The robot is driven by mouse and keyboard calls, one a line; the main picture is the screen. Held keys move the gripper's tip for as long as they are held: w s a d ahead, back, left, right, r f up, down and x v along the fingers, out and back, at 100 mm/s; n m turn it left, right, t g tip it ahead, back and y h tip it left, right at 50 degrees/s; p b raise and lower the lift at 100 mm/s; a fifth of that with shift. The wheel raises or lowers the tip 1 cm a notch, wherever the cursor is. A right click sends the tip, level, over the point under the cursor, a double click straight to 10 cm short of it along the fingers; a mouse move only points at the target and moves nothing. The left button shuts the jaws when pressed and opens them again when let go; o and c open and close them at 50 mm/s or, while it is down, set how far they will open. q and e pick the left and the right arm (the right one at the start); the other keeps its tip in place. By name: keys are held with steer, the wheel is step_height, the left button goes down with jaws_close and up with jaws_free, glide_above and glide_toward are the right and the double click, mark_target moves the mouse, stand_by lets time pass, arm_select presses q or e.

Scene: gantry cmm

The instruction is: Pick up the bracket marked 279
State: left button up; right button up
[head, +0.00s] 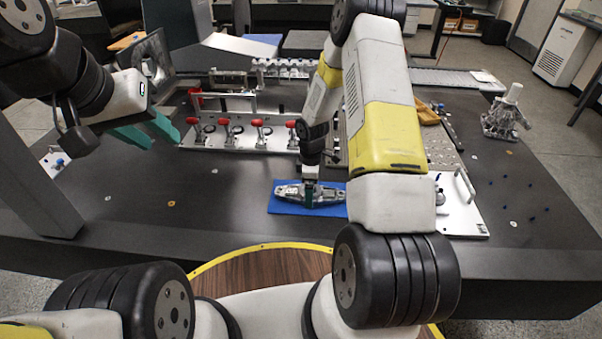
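A grey metal bracket (327,196) lies on a blue mat (285,208) near the front middle of the dark table. No number is legible on it. My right gripper (310,196) points straight down at the middle of this bracket, with its fingertips at the bracket's raised centre. I cannot tell whether the fingers are closed on it. My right arm hides the right end of the mat. My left gripper (149,132) is on the left above the table, with its teal fingers apart and nothing between them.
A fixture plate (265,139) with several red-handled clamps stands behind the mat. A light metal casting (505,115) stands at the far right. A plate with a handle (463,214) lies right of my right arm. The table left of the mat is mostly clear.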

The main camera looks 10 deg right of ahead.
steer(key=shift+f, duration=0.25)
jaws_close()
steer(key=shift+r, duration=0.15)
